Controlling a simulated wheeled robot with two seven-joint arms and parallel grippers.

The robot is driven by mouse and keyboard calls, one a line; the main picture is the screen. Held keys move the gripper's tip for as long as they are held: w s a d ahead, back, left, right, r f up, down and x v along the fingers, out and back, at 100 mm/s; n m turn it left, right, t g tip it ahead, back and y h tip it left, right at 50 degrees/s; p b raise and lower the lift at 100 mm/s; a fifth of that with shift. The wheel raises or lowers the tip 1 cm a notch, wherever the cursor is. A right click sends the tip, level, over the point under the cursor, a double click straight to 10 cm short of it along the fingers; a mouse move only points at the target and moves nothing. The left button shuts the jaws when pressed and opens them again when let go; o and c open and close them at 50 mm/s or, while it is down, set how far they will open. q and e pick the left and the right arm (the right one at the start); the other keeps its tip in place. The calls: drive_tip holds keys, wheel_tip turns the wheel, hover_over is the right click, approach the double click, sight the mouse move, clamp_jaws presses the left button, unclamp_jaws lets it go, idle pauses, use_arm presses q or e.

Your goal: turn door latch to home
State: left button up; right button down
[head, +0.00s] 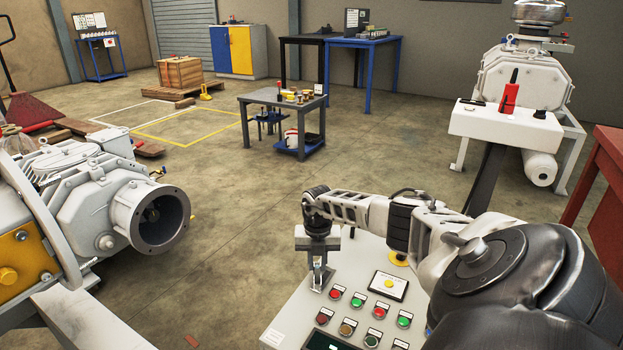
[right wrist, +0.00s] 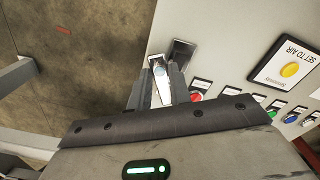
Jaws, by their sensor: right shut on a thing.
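The door latch (right wrist: 158,75) is a small silvery lever on the edge of a light grey control panel (head: 300,318). My right gripper (head: 318,280) reaches down over the panel's upper left corner. In the right wrist view its fingers (right wrist: 160,92) are closed around the latch lever, with metal showing between and beyond them. A dark plate (right wrist: 181,52) sits beside the latch. The fingers hide part of the lever, so its exact angle is hard to tell. My left gripper is not in view.
Several coloured push buttons (head: 379,312) and a yellow button on a labelled plate (head: 388,286) lie right of the gripper. A white vacuum machine (head: 110,205) stands at left. A grey work cart (head: 285,100) stands farther back. Floor between them is open.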

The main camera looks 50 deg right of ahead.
drive_tip(key=m+p, duration=0.1)
drive_tip(key=s+m+p, duration=0.1)
drive_tip(key=shift+d+r+m, duration=0.2)
drive_tip(key=shift+d+m, duration=0.1)
drive_tip(key=shift+m, duration=0.1)
drive_tip(key=shift+s+d+m+p, duration=0.1)
drive_tip(key=shift+s+m+p, duration=0.2)
drive_tip(key=shift+m+p, duration=0.25)
drive_tip(key=shift+s+m, duration=0.15)
drive_tip(key=shift+m, duration=0.2)
drive_tip(key=shift+s+f+m+p, duration=0.1)
drive_tip(key=shift+s+m+p, duration=0.05)
drive_tip(key=shift+m+p, duration=0.3)
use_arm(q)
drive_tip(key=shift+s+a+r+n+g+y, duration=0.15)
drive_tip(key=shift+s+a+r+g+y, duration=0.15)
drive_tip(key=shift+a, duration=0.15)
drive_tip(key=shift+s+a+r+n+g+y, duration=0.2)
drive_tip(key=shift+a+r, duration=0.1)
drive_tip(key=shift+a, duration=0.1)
use_arm(e)
drive_tip(key=shift+s+f+m, duration=0.1)
drive_tip(key=shift+m, duration=0.15)
drive_tip(key=c, duration=1.3)
unclamp_jaws()
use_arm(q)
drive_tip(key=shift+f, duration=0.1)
